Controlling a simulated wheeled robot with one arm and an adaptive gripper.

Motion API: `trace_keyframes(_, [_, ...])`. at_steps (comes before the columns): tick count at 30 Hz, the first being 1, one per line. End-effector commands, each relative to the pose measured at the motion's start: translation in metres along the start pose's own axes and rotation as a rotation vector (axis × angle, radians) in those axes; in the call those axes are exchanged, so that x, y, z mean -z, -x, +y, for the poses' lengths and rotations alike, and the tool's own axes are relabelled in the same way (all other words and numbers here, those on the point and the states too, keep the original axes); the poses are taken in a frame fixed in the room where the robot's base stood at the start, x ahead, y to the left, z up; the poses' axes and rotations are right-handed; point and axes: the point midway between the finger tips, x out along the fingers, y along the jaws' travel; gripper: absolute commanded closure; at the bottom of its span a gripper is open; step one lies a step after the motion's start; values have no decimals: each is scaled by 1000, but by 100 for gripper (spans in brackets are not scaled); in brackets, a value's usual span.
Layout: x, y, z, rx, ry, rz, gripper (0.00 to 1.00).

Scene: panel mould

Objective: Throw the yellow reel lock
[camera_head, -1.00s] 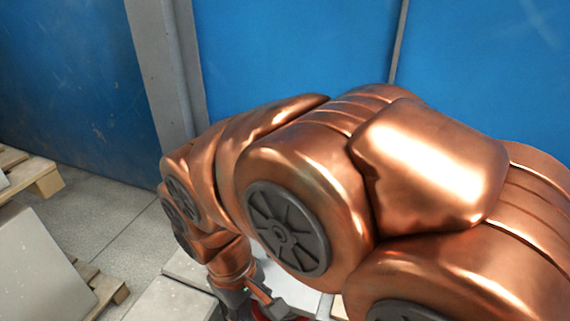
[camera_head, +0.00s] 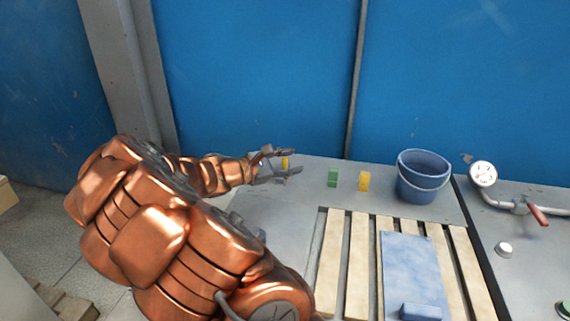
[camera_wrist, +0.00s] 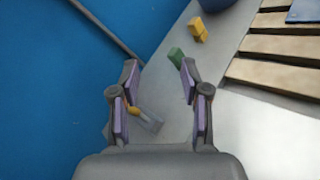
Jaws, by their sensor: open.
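My gripper (camera_head: 298,161) reaches over the far left of the grey bench top, its fingers pointing right. In the wrist view its two purple-padded fingers (camera_wrist: 158,78) are spread apart. A small yellow piece (camera_wrist: 133,111) on a pale grey part (camera_wrist: 150,122) shows between the fingers near the left one; it looks like the reel lock, but its shape is unclear. In the head view a bit of this yellow piece (camera_head: 285,162) shows between the fingers. I cannot tell whether a finger touches it.
A green block (camera_head: 332,178) and a yellow block (camera_head: 364,181) stand right of the gripper. Beyond them are a blue bucket (camera_head: 423,178), a slatted wooden rack (camera_head: 335,250) with a blue panel (camera_head: 412,265), and a gauge (camera_head: 482,174) with a red-handled valve (camera_head: 537,214). A blue wall stands behind.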

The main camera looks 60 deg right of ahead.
Motion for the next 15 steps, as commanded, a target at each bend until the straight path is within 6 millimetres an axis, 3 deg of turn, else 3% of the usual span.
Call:
trace_keyframes(1, [19, -10, 8, -43, 69, -19, 54])
trace_keyframes(6, [73, -30, 39, -195, 291, -60, 54])
trace_keyframes(12, [137, -42, 53, -323, 502, -67, 54])
trace_keyframes(15, [157, -44, 55, -361, 561, -63, 54])
